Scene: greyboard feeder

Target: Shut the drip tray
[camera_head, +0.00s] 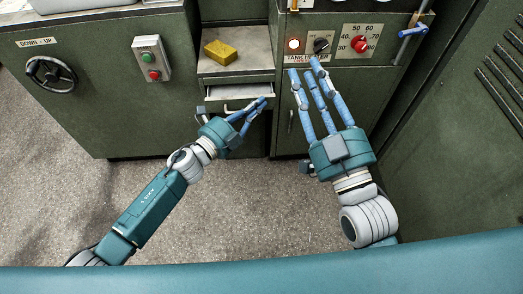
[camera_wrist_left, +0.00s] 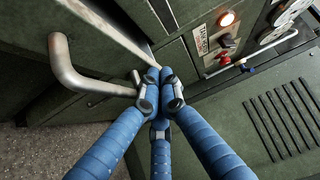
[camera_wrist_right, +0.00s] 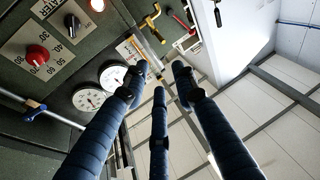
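The drip tray (camera_head: 238,91) is a shallow grey metal drawer below a recess in the green machine, and it stands partly pulled out. Its tubular handle (camera_wrist_left: 82,75) shows large in the left wrist view. My left gripper (camera_head: 258,103) is at the right end of the tray front, with its blue fingers closed together. In the left wrist view the fingertips (camera_wrist_left: 159,78) meet beside the handle's end; whether they touch the tray is unclear. My right gripper (camera_head: 308,78) is open and empty, its fingers spread in front of the control panel.
A yellow sponge (camera_head: 220,52) lies on the shelf above the tray. A panel with a red knob (camera_head: 360,44) and black switch (camera_head: 321,45) is to the right. A handwheel (camera_head: 51,73) and button box (camera_head: 151,58) are at left. The floor (camera_head: 250,215) is clear.

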